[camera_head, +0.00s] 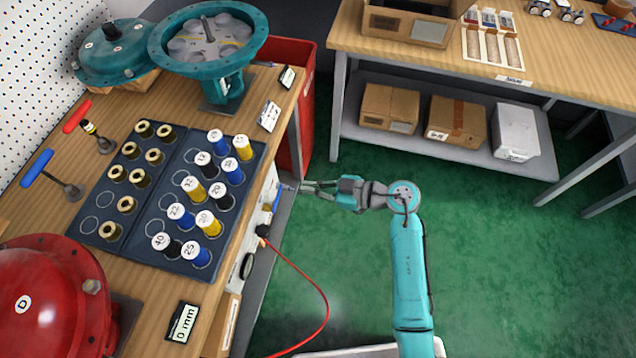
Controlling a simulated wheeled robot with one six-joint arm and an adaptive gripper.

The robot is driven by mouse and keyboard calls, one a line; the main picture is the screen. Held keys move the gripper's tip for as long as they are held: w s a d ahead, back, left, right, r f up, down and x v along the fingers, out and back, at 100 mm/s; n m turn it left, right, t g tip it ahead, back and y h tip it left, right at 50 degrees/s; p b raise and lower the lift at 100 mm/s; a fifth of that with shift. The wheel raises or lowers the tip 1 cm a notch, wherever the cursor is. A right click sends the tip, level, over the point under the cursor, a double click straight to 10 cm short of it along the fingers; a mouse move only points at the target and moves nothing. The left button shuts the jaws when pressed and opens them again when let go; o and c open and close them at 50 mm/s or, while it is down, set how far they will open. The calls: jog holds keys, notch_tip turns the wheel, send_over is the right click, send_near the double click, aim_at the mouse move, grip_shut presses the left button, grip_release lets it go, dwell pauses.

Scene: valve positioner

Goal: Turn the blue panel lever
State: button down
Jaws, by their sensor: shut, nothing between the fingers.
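A narrow panel (262,215) is set on the front side of the left workbench, seen at a steep angle. A small blue part, which looks like the blue panel lever (278,196), sticks out near its upper end. My gripper (303,187) is just to the right of it, with its fingers pointing left toward the panel. The fingers are shut and hold nothing. At this size I cannot tell whether the fingertips touch the blue part. The lever's angle is also too small to make out.
A red hose (318,290) runs from the panel down to the floor. A red bin (298,100) stands beyond the workbench. The bench top carries a dark tray (150,220) of spools and a blue-handled tool (38,168). Green floor (490,235) lies open on the right.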

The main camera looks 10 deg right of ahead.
jog(key=x, duration=0.8)
notch_tip(320, 180, down, 3)
jog(key=shift+d+r, duration=0.2)
jog(key=shift+w+f, duration=0.1)
jog(key=shift+f, duration=0.6)
